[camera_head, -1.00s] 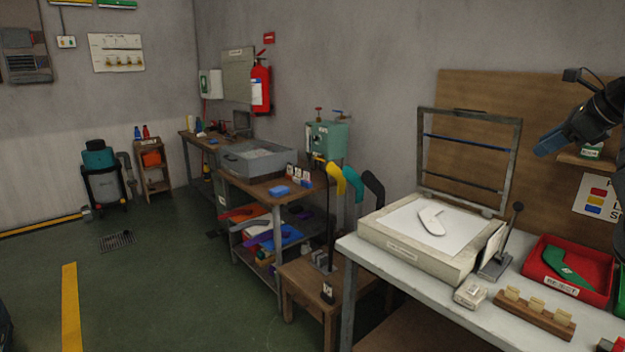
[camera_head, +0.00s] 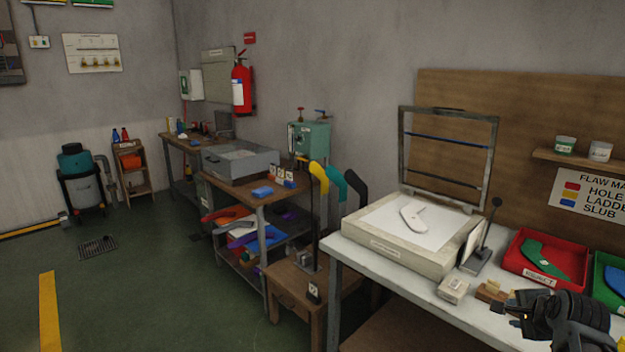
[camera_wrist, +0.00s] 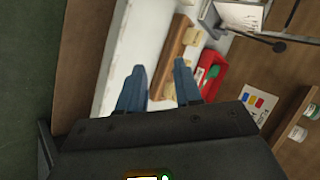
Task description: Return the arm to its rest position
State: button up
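My gripper (camera_head: 518,311) is at the lower right of the head view, over the front right part of the white table (camera_head: 400,308). It hides part of a wooden block holder (camera_head: 487,293). In the wrist view my gripper (camera_wrist: 160,84) shows two blue-grey fingers spread apart, with nothing between them. The wooden holder also shows beyond the fingers in the wrist view (camera_wrist: 173,55). No object is held.
A light box (camera_head: 375,240) with a white sock shape (camera_head: 413,217) stands on the table. A red tray (camera_head: 513,262) holds a green piece, and a green tray (camera_head: 597,293) is beside it. A small white box (camera_head: 453,289) stands near the holder. Open floor lies left.

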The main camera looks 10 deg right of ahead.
jog(key=s+a+f+n+t, duration=0.1)
jog(key=s+a+f+n, duration=0.3)
jog(key=s, duration=0.5)
jog(key=s+a+f+n+t, duration=0.1)
jog(key=s+a+f+n, duration=0.15)
jog(key=s+a, duration=0.45)
jog(key=s+a+f+n+t, duration=0.15)
jog(key=s+a+n, duration=0.25)
jog(key=s, duration=0.6)
jog(key=s+a+r+n+y, duration=0.1)
jog(key=s+a+r+n, duration=0.2)
jog(key=s+r, duration=0.3)
jog(key=s+a+r+n+t+y, duration=0.1)
jog(key=s+a+r+n, duration=0.2)
jog(key=s+a+r, duration=0.3)
jog(key=s+a+r+n+t+y, duration=0.1)
jog(key=s+a+r+n, duration=0.3)
jog(key=s, duration=0.7)
notch_tip(320, 180, up, 2)
jog(key=shift+s+a+r, duration=0.15)
jog(key=shift+s+a, duration=0.1)
jog(key=shift+a, duration=0.45)
